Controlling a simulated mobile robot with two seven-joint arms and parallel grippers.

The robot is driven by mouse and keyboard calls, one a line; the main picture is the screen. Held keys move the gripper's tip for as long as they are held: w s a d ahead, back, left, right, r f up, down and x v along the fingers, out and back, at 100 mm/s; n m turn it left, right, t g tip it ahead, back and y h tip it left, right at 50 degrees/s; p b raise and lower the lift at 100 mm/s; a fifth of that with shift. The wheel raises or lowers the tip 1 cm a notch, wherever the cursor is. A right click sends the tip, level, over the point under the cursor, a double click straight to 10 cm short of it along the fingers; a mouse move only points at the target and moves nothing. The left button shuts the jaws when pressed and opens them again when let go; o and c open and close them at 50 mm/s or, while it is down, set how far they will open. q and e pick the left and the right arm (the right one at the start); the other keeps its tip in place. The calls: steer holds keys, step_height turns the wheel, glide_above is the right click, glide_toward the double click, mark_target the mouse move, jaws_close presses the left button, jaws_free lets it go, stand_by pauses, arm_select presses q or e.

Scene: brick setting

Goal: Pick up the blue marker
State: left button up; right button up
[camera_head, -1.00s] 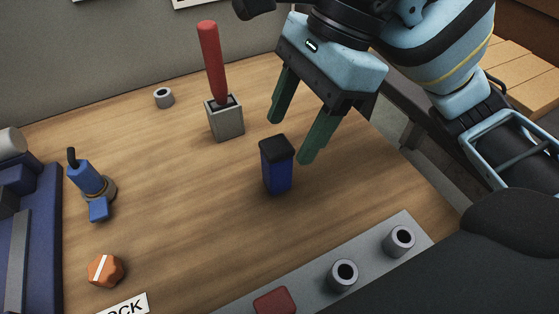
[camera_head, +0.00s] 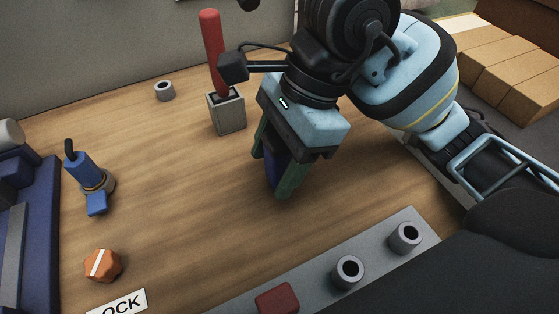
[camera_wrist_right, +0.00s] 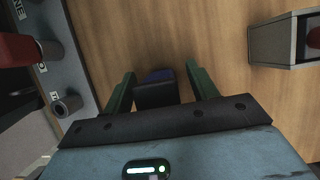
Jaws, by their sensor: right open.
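The blue marker (camera_head: 271,174), a short block-like body with a black cap, stands on the wooden table. My right gripper (camera_head: 272,177) is over it, pointing down, with one green finger on either side. In the head view the gripper hides the cap and most of the body. In the right wrist view the marker (camera_wrist_right: 157,94) lies between the two open fingers (camera_wrist_right: 158,80), with a gap visible on each side. My left gripper is not in view.
A grey block holder (camera_head: 227,113) with a red-handled tool (camera_head: 212,50) stands just behind the gripper. A grey strip (camera_head: 318,287) with rings and a red block (camera_head: 277,298) lies in front. A blue tool (camera_head: 87,180) and orange knob (camera_head: 103,265) sit left; the table between is clear.

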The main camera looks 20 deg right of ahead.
steer(key=c, duration=1.1)
step_height(320, 180, up, 10)
steer(key=shift+r+p, duration=0.1)
steer(key=shift+p, duration=0.85)
